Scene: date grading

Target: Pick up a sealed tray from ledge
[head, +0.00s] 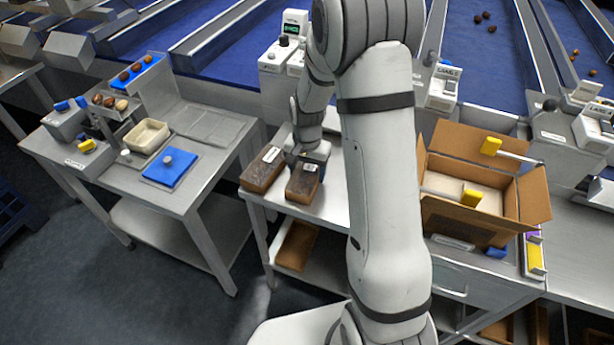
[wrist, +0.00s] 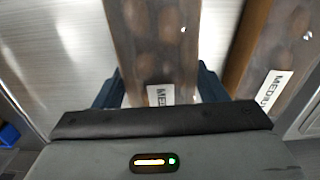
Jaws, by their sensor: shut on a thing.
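A sealed tray (head: 301,186) of dates with a clear top and a white label is in my gripper (head: 309,160). In the wrist view this held tray (wrist: 158,45) runs up the middle, with a dark blue finger (wrist: 110,91) on each side, and its label partly reads "MED". A second sealed tray (head: 263,169) lies to its left on the steel ledge (head: 340,200). In the wrist view the second tray (wrist: 272,50) is at the right, apart from the held one. I cannot tell whether the held tray touches the ledge.
An open cardboard box (head: 480,215) stands to the right, with yellow-handled tools at it. A brown tray (head: 297,246) is on the shelf below.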

